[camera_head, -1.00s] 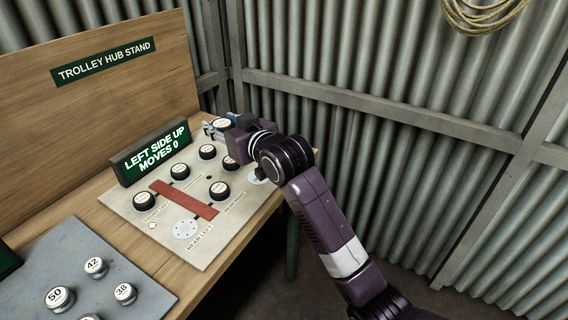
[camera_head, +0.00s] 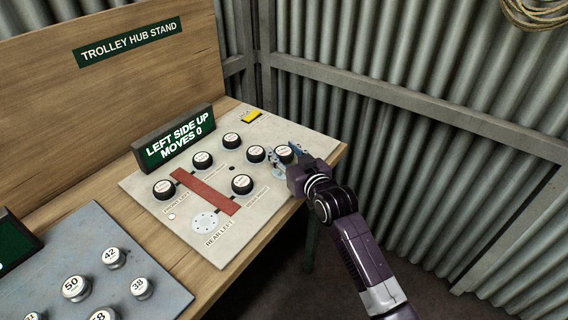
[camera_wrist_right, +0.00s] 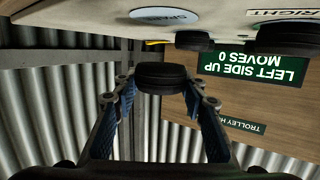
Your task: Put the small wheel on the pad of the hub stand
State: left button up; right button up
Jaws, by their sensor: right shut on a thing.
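My right gripper (camera_head: 283,156) is shut on a small black wheel with a white cap (camera_head: 285,151), at the right end of the hub stand (camera_head: 140,188). The right wrist view, upside down, shows the black wheel (camera_wrist_right: 163,77) between the two fingers. A pale round pad marked SPARE (camera_wrist_right: 165,16) shows there, apart from the held wheel. In the head view, my gripper mostly hides the pad area beside it. An empty pale round pad (camera_head: 206,223) lies by the REAR LEFT label. My left gripper is out of view.
Several other black wheels stand on the board, such as one at the front (camera_head: 242,186) and one at left (camera_head: 164,190), around a red bar (camera_head: 206,192). A sign (camera_head: 176,137) reads LEFT SIDE UP, MOVES 0. A yellow item (camera_head: 251,116) lies behind. Numbered weights (camera_head: 76,288) stand at lower left.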

aim_at(284, 161)
notch_tip(284, 161, down, 4)
jog(key=shift+r, duration=0.25)
jog(key=shift+f, duration=0.7)
jog(key=o, duration=1.1)
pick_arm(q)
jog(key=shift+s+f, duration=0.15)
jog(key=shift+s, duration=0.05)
pick_arm(e)
jog(key=shift+o, duration=0.3)
